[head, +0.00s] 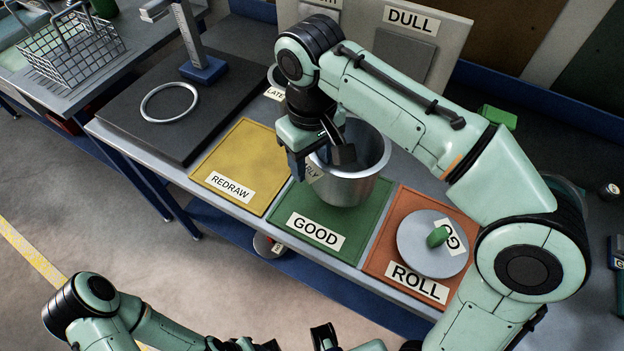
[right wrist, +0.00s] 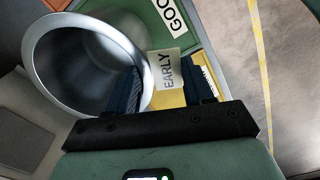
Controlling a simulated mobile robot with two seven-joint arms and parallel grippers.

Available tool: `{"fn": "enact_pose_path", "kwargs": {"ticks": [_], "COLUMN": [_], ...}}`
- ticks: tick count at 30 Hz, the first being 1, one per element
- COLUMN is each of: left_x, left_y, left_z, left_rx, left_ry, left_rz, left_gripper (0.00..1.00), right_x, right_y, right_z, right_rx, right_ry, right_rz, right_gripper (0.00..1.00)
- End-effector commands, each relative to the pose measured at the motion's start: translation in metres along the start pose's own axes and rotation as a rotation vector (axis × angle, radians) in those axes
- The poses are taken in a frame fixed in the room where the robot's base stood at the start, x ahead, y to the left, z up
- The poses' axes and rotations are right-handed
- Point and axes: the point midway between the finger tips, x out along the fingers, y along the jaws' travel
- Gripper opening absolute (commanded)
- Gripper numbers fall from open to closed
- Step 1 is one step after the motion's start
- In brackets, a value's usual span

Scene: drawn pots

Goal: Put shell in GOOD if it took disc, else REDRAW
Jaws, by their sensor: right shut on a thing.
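A silver metal shell (head: 352,185) with an EARLY label (right wrist: 168,75) is upright over the green GOOD mat (head: 300,228). I cannot tell if its base touches the mat. My right gripper (head: 322,160) is shut on the shell's wall at the label; the shell's open mouth (right wrist: 80,70) shows in the right wrist view. The yellow REDRAW mat (head: 245,150) to the left is bare. A grey disc (head: 418,255) with a green knob and a GO label lies on the orange ROLL mat (head: 385,240). My left gripper is only partly seen at the bottom edge; its jaws are unclear.
Behind my right arm, another metal piece with a LATE label (head: 274,94) is mostly hidden. A black plate (head: 140,110) with a metal ring (head: 168,103) and a blue-based gauge (head: 203,70) stands at left. A DULL board (head: 440,40) stands behind. A wire basket (head: 70,50) is far left.

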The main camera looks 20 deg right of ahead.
Motion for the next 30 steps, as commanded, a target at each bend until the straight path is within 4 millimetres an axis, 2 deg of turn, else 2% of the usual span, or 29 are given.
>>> {"fn": "enact_pose_path", "kwargs": {"ticks": [5, 12, 24, 25, 27, 30], "left_x": [0.004, 0.014, 0.015, 0.015, 0.015, 0.015], "left_y": [-0.002, -0.005, -0.006, -0.006, -0.006, -0.006], "left_z": [0.000, 0.001, 0.001, 0.001, 0.001, 0.001], "left_rx": [0.000, -0.001, -0.002, -0.002, -0.002, -0.002], "left_ry": [-0.001, -0.004, -0.005, -0.005, -0.005, -0.005], "left_rz": [0.000, -0.002, -0.002, -0.002, -0.002, -0.002], "left_gripper": [0.43, 0.43, 0.43, 0.43, 0.43, 0.43], "right_x": [0.014, 0.048, 0.053, 0.053, 0.053, 0.053], "right_y": [0.000, 0.000, 0.000, 0.000, 0.000, 0.000], "right_z": [0.000, 0.000, 0.000, 0.000, 0.000, 0.000], "right_rx": [0.001, 0.001, 0.001, 0.001, 0.001, 0.001], "right_ry": [0.002, 0.000, 0.003, 0.002, 0.002, 0.002], "right_rz": [0.000, 0.001, 0.000, 0.000, 0.000, 0.000], "right_gripper": [0.00, 0.00, 0.00, 0.58, 0.77, 0.77]}}
